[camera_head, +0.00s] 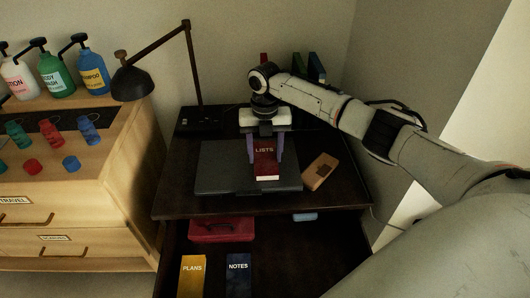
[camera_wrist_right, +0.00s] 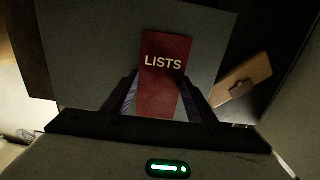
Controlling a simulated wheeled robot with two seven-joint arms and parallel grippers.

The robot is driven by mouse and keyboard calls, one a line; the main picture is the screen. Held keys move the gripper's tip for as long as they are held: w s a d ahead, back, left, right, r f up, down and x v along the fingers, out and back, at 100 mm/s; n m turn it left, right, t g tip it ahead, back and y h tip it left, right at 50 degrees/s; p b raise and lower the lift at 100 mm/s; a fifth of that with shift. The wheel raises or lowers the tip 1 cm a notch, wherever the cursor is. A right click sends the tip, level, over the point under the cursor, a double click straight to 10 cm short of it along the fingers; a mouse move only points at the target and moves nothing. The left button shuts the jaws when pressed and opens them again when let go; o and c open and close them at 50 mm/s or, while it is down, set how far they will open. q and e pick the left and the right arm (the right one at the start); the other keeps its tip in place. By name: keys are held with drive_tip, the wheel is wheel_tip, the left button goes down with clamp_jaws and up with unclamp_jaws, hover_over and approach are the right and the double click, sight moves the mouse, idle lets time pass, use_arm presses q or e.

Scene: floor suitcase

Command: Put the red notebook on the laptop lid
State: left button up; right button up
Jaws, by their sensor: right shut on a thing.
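The red notebook (camera_head: 265,170), marked LISTS, is between the fingers of my right gripper (camera_head: 266,158), over the right-hand part of the closed dark grey laptop (camera_head: 219,172). The gripper is shut on the notebook's two sides. The notebook (camera_wrist_right: 165,92) also shows in the right wrist view between the fingers, with the laptop lid (camera_wrist_right: 85,50) behind it. I cannot tell whether the notebook touches the lid. My left gripper is not in view.
A brown wallet-like item (camera_head: 320,171) lies right of the laptop. A black lamp (camera_head: 140,80) stands at the back left. Below is an open drawer with a red case (camera_head: 222,229), a yellow PLANS notebook (camera_head: 192,275) and a blue NOTES notebook (camera_head: 238,273). A wooden dresser (camera_head: 100,190) stands left.

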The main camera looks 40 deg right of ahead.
sight(265, 158)
drive_tip(key=o, duration=1.1)
wheel_tip(265, 158, up, 12)
drive_tip(key=shift+r+b, duration=0.1)
drive_tip(key=shift+b, duration=0.25)
